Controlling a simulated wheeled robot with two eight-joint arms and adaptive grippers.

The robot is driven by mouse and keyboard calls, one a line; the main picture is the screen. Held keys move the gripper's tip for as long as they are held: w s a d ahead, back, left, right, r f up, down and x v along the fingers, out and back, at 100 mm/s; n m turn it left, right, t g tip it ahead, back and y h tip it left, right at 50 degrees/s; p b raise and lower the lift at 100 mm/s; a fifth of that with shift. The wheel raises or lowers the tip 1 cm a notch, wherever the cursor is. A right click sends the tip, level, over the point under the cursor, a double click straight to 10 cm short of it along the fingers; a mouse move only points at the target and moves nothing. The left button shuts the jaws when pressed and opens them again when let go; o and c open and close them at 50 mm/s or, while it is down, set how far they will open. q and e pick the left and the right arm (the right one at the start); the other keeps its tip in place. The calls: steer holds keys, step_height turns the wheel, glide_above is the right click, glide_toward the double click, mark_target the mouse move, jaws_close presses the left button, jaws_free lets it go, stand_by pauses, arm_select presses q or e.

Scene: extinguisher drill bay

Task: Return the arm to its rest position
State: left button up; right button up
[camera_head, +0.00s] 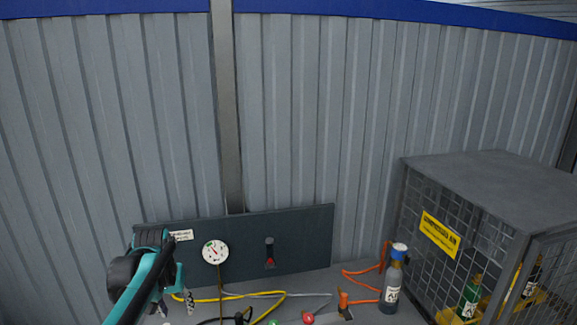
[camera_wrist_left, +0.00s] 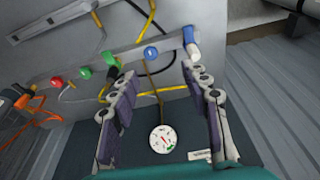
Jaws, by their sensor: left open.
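My left arm comes in from the left in the head view. Its gripper (camera_head: 174,303) is in front of the left part of a dark panel, left of a round white gauge (camera_head: 215,252). In the left wrist view, the gripper's two fingers (camera_wrist_left: 157,88) stand wide apart with nothing held between them. The gauge (camera_wrist_left: 163,139) shows beyond and between them, not touched as far as I can tell. My right gripper is in neither view.
The dark panel (camera_head: 310,240) stands at the back of the grey bench. Yellow hose (camera_head: 272,302) and knobs lie low, including a red one (camera_head: 308,318). A grey bottle (camera_head: 391,285) stands right, beside a mesh cage (camera_head: 470,190) holding bottles. Space above the bench looks clear.

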arm_select(q)
steer(key=s+d+f+t+b, duration=0.1)
steer(key=s+d+f, duration=0.1)
steer(key=s+d, duration=0.2)
steer(key=s+d+f+m+t+b, duration=0.1)
steer(key=s+d+f+t, duration=0.1)
steer(key=s, duration=0.8)
steer(key=s+d+f+m+t+b, duration=0.1)
steer(key=s+d+f+b, duration=0.1)
steer(key=s+d+f, duration=0.2)
steer(key=s+d, duration=0.2)
steer(key=s, duration=0.1)
steer(key=shift+t+h, duration=0.3)
steer(key=shift+t, duration=0.1)
steer(key=shift+o, duration=0.2)
steer(key=shift+f, duration=0.1)
